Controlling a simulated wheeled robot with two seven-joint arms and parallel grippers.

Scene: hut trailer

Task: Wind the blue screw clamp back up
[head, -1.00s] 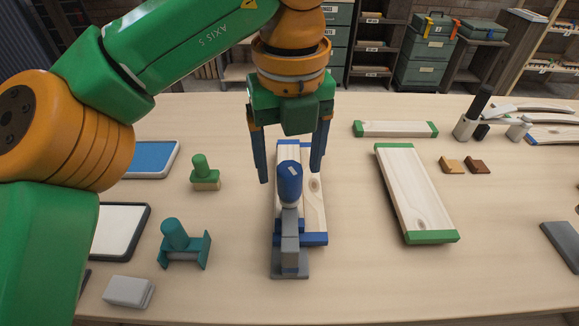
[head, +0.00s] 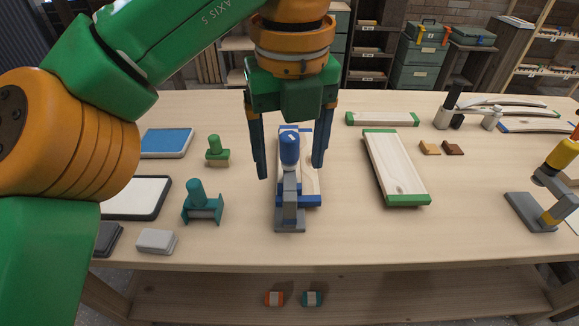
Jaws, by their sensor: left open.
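The blue screw clamp stands upright on the bench, with a blue knob (head: 289,149) on top and a grey frame and foot (head: 289,216). Behind and under it lie pale boards with blue ends (head: 311,180). My left gripper (head: 290,172) points down over the clamp with its two fingers wide apart, one on each side of the knob. Gaps show between the fingers and the knob. Nothing is held. My right gripper is not in view.
A yellow-topped clamp (head: 545,190) stands at the right. A green-ended board (head: 395,165) lies right of the blue clamp. A teal stamp-like piece (head: 202,203), a green one (head: 217,150) and a grey block (head: 157,241) are at left. Bare bench lies between.

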